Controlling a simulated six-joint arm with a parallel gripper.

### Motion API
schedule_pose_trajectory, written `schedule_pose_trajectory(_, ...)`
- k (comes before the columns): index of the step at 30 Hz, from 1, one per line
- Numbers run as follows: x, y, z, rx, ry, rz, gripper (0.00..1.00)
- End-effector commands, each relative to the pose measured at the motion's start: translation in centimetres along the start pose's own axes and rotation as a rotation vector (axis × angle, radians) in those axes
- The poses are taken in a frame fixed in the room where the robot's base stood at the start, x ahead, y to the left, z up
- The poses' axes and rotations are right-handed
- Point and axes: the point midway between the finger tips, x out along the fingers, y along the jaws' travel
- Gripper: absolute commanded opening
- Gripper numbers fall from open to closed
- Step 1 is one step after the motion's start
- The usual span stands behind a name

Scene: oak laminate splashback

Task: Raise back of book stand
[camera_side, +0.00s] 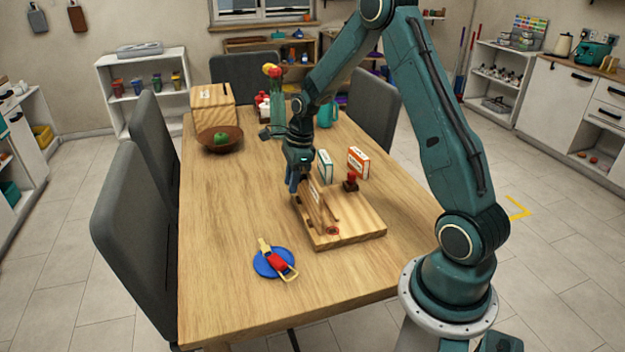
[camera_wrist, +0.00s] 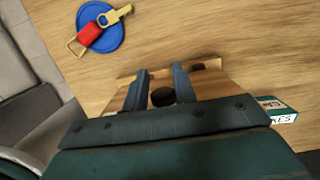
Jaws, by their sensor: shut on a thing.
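The wooden book stand (camera_side: 355,222) lies on the table to the right of its middle, with its flat base on the tabletop. Its back (camera_side: 318,208) is tilted up from the base, and thin wooden pieces show beside it. My gripper (camera_side: 297,186) is at the left edge of the back and shut on it. In the wrist view my gripper (camera_wrist: 157,78) has its two fingers on either side of the wooden stand (camera_wrist: 208,84), with a dark round part between them. The exact contact is small and partly hidden by the fingers.
A bowl with a green apple (camera_side: 220,138) is farther back. The table's left front is clear.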

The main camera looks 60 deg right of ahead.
Motion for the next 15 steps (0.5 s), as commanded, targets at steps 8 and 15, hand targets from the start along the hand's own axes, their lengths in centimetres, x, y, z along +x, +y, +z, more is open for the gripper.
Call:
schedule_pose_trajectory(8, 0.4, 0.1, 0.3, 0.000, 0.001, 0.004, 0.14)
schedule_pose_trajectory(15, 0.8, 0.0, 1.1, -0.001, 0.001, 0.003, 0.14)
